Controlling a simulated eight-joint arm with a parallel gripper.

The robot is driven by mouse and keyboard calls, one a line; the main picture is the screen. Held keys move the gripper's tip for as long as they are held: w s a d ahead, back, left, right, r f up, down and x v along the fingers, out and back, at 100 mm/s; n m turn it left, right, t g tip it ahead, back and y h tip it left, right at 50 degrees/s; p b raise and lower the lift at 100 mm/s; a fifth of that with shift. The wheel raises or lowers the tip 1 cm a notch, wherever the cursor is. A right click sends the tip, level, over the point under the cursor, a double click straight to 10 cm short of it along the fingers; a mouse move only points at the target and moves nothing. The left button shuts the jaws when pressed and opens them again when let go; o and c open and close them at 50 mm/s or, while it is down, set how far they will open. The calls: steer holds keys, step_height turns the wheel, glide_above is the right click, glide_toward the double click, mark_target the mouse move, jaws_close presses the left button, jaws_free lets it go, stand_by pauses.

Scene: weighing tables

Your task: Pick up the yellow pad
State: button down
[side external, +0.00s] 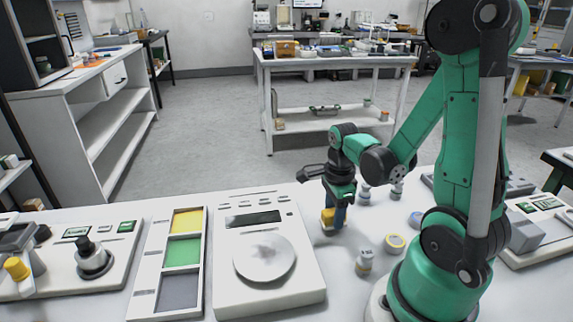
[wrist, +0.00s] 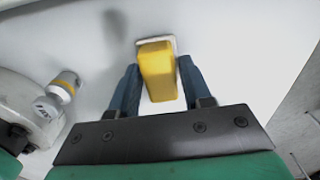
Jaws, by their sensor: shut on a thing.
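The yellow pad (wrist: 157,72) is a yellow block with a white end, between the two blue fingers of my gripper (wrist: 155,88) in the wrist view. In the side external view, my gripper (side external: 338,212) points down over the white table, right of the scale, with the yellow pad (side external: 327,217) at its fingertips. The gripper is shut on the pad. I cannot tell whether the pad's lower end touches the table.
A white scale (side external: 262,295) with a round pan stands left of my gripper. Beside it lies a tray (side external: 152,262) with yellow, green and grey sections. A small white cylinder (side external: 364,262) and a yellow-ringed disc (side external: 395,243) stand right of the scale.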

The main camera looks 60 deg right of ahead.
step_height(320, 180, up, 19)
stand_by(0.5)
steer(key=shift+f, duration=0.1)
